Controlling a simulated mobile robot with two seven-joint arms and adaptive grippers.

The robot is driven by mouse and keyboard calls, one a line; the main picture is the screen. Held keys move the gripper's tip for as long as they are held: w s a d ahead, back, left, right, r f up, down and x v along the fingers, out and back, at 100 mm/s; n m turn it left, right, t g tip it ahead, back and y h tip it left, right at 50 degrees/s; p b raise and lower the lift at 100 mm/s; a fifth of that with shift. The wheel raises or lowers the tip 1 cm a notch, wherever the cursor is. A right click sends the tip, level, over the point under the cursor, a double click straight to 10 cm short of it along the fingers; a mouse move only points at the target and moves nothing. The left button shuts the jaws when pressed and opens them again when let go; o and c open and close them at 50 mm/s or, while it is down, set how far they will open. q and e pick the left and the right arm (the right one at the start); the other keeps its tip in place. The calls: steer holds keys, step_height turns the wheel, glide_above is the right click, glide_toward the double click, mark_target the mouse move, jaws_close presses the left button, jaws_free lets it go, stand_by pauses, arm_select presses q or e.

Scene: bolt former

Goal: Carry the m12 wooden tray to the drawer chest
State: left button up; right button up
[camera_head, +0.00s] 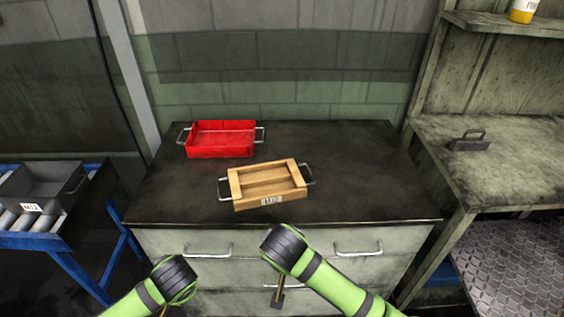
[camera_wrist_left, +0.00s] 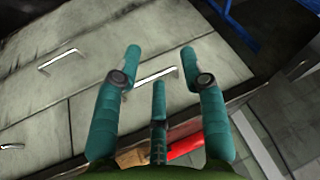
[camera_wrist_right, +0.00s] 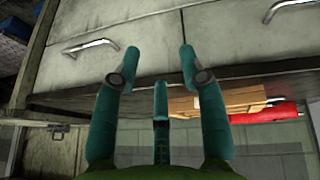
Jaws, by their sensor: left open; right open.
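The wooden tray (camera_head: 245,200) with an M12 label and a metal handle at each end sits on the dark top of the drawer chest (camera_head: 345,165). It also shows partly in the right wrist view (camera_wrist_right: 230,101). My left gripper (camera_wrist_left: 162,52) is open and empty in the left wrist view, in front of the chest's drawer fronts. My right gripper (camera_wrist_right: 160,50) is open and empty in the right wrist view, also by the drawer fronts. Both are apart from the tray. In the head view my wrists hide most of both grippers.
A red tray (camera_head: 220,140) with metal handles stands behind and left of the wooden one. A dark bin (camera_head: 45,187) sits on a blue roller stand at left. A workbench (camera_head: 520,155) with a small dark handled object (camera_head: 470,142) is at right. The chest top's right side is clear.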

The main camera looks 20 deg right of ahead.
steer(key=shift+v, duration=1.6)
